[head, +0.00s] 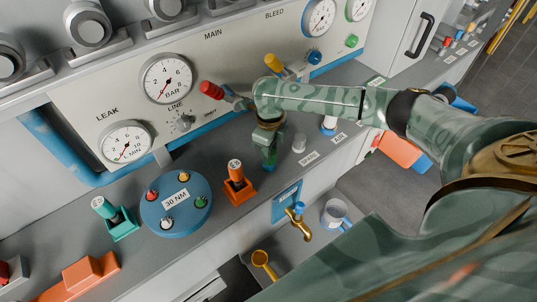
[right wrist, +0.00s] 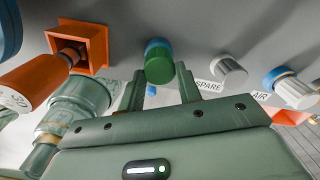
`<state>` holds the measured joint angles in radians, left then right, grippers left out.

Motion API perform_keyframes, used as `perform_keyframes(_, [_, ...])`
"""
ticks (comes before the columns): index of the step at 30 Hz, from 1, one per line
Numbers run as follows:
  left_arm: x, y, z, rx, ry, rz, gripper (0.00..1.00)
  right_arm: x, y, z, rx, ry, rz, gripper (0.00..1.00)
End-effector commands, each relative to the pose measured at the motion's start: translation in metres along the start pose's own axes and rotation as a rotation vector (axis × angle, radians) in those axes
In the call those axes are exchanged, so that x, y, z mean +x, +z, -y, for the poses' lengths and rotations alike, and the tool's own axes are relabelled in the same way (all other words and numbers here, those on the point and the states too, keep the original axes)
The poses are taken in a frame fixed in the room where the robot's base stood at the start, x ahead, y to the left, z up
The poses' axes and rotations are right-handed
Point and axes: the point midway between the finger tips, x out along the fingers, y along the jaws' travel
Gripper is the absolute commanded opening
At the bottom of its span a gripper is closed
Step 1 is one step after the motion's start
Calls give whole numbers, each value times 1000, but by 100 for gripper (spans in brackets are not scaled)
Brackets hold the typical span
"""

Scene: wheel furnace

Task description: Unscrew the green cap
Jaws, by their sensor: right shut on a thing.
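The green cap (right wrist: 158,68) shows in the right wrist view, with a blue collar behind it on the grey surface. My right gripper (right wrist: 160,90) has one finger on each side of the cap and is shut on it. In the head view my right gripper (head: 269,163) points down at the grey bench, between the orange holder and the SPARE cap. There the gripper mostly hides the green cap. The inner contact of the fingers is hard to see. My left gripper is in neither view.
An orange holder (head: 240,192) with an orange-handled tool stands left of the gripper. The SPARE cap (head: 299,143) and the AIR cap (head: 329,124) are to its right. A blue round 30 NM tray (head: 150,210) and a teal holder (head: 119,224) lie farther left. Coloured handles (head: 212,90) project from the gauge panel behind.

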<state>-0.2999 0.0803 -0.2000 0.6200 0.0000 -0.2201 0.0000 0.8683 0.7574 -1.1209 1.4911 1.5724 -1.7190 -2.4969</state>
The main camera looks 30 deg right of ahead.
Motion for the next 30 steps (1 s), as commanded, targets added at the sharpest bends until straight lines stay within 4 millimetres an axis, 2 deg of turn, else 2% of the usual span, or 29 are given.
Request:
perform_keyframes(1, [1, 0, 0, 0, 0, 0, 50, 4, 0, -4, -6, 9, -4, 0])
perform_keyframes(17, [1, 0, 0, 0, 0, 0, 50, 1, 1, -4, -4, 14, 2, 0])
perform_keyframes(20, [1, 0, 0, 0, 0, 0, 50, 0, 1, -4, -101, 13, 3, 0])
perform_keyframes(27, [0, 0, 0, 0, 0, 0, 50, 0, 1, -4, -463, 12, 7, 0])
perform_keyframes(30, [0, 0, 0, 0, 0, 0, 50, -1, 1, -4, -519, 9, 7, 0])
